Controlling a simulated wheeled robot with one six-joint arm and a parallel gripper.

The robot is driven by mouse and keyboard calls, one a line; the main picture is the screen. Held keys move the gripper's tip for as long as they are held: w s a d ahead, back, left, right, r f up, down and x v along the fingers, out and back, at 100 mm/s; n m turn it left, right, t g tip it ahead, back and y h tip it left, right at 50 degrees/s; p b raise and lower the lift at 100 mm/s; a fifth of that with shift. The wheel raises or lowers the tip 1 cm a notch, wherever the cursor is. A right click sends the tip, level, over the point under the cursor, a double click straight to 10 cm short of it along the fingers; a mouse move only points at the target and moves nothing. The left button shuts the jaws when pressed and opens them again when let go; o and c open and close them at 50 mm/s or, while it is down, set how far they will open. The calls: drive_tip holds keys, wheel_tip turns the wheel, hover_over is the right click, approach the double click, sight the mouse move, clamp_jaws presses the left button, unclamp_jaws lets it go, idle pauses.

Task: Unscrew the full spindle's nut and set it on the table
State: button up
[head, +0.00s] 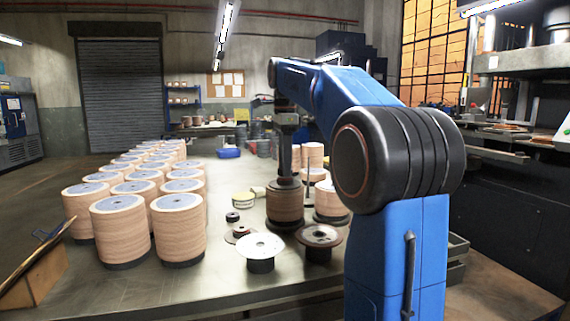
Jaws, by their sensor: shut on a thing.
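A full spindle (286,208), a tan stack of discs with a dark top plate and a dark base, stands upright on the table (200,290), right of the middle. My gripper (285,176) points straight down at the centre of its top. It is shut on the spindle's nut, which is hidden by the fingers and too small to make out. I cannot tell whether the nut still touches the thread.
Rows of tan disc stacks (120,228) fill the table's left. Two low flanged pieces (261,246) (319,238) stand in front of the spindle. Small dark parts (233,217) lie left of it. More stacks (329,202) stand close right. The table's front is bare.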

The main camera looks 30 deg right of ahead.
drive_tip(key=shift+n, duration=0.4)
drive_tip(key=shift+r, duration=1.75)
drive_tip(key=shift+w, duration=0.1)
